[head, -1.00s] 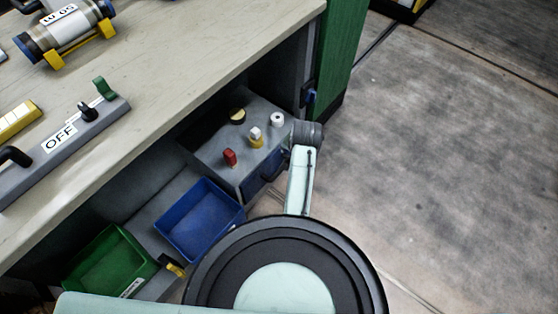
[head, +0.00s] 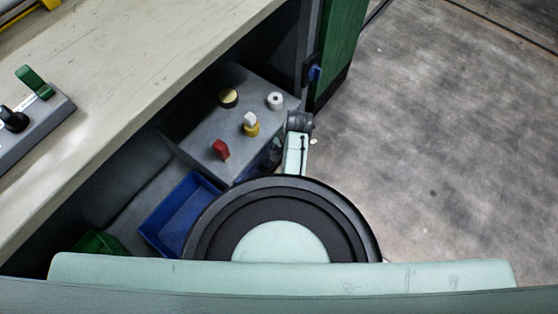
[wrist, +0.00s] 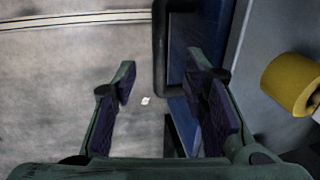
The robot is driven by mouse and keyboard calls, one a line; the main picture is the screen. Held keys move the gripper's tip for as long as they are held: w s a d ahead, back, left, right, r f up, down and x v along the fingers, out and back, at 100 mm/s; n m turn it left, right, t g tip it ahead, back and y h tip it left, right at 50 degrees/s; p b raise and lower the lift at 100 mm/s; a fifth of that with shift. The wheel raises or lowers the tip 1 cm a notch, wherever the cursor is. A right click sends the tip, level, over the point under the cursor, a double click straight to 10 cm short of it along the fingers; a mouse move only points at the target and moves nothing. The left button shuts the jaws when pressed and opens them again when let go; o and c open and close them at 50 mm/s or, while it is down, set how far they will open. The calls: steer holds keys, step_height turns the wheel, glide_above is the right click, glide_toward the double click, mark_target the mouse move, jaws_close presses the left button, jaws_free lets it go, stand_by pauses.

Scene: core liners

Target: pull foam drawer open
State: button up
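A grey box (head: 220,110) stands on the low shelf under the bench. In the wrist view its blue drawer front (wrist: 182,45) faces the floor side, with a dark bar handle (wrist: 159,50) standing off it. No label shows, so I cannot tell if this is the foam drawer. My gripper (wrist: 162,80) is open. Its two green fingers with dark pads are spread, one on each side of the handle in the picture. I cannot tell whether the handle lies between the pads or beyond the tips. In the head view my arm hides most of the gripper and drawer front.
Red (head: 220,150), yellow-and-white (head: 251,124), white (head: 275,101) and black-and-yellow (head: 228,97) pieces stand on the box. A blue bin (head: 165,225) and green bin (head: 98,242) are to its left. The bench top (head: 150,95) overhangs. Open floor (head: 450,150) lies right.

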steer(key=f, duration=0.3)
steer(key=a+f, duration=0.1)
steer(key=f, duration=0.1)
steer(key=w+f, duration=0.1)
steer(key=f, duration=0.2)
steer(key=shift+a+f+b, duration=0.2)
steer(key=shift+f+b, duration=0.1)
steer(key=shift+b, duration=0.05)
steer(key=shift+c, duration=0.5)
jaws_close()
